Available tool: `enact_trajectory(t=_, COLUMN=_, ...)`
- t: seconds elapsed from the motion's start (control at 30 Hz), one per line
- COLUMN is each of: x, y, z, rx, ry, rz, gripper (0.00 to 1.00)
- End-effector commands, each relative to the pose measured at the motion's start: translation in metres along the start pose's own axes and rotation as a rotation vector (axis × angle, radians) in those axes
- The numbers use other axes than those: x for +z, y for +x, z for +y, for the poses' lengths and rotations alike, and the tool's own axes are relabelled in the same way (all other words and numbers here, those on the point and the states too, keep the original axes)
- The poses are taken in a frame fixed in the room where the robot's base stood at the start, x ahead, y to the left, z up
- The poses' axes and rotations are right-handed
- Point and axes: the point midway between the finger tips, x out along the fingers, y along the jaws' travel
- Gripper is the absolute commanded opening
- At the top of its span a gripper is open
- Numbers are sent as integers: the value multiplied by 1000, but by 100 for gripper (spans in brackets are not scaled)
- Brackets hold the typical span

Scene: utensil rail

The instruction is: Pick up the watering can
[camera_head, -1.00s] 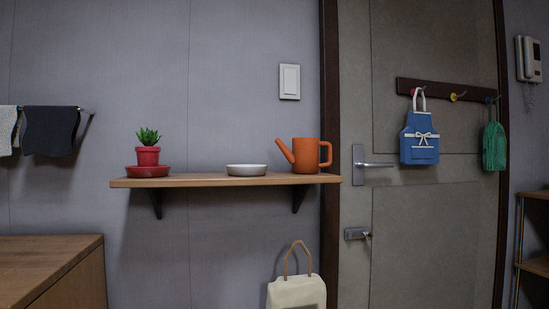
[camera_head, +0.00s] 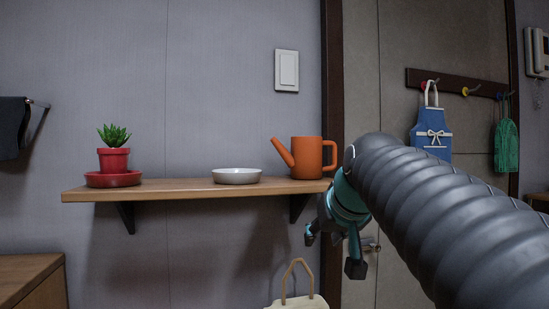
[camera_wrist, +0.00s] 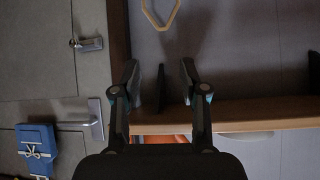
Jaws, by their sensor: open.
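The orange watering can (camera_head: 307,157) stands upright at the right end of the wooden wall shelf (camera_head: 165,190), spout to the left and handle to the right. My gripper (camera_head: 333,252) is below and in front of the shelf's right end, open and empty, clear of the can. In the wrist view, which is upside down, the open fingers (camera_wrist: 159,72) point past the shelf edge (camera_wrist: 240,112). Only an orange sliver of the watering can (camera_wrist: 165,138) shows there, mostly hidden by the gripper body.
A white dish (camera_head: 236,176) and a potted succulent on a red saucer (camera_head: 112,179) share the shelf. A dark bracket (camera_head: 298,206) supports it. A bag (camera_head: 296,301) hangs below. A door with a lever handle stands right.

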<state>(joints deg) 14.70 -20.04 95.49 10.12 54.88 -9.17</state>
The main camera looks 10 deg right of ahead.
Motion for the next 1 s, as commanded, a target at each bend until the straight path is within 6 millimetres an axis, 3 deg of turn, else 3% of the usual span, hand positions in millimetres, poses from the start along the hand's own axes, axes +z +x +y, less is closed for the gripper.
enact_trajectory(t=0.03, x=-34, y=-6, z=11, rx=12, ry=5, rz=41, gripper=43)
enact_trajectory(t=0.2, x=-120, y=-30, z=39, rx=36, ry=6, rz=164, gripper=43)
enact_trajectory(t=0.4, x=-178, y=-51, z=64, rx=62, ry=-7, rz=261, gripper=43)
enact_trajectory(t=0.63, x=-199, y=-52, z=73, rx=70, ry=-13, rz=296, gripper=43)
enact_trajectory(t=1.0, x=-217, y=6, z=77, rx=69, ry=-14, rz=297, gripper=43)
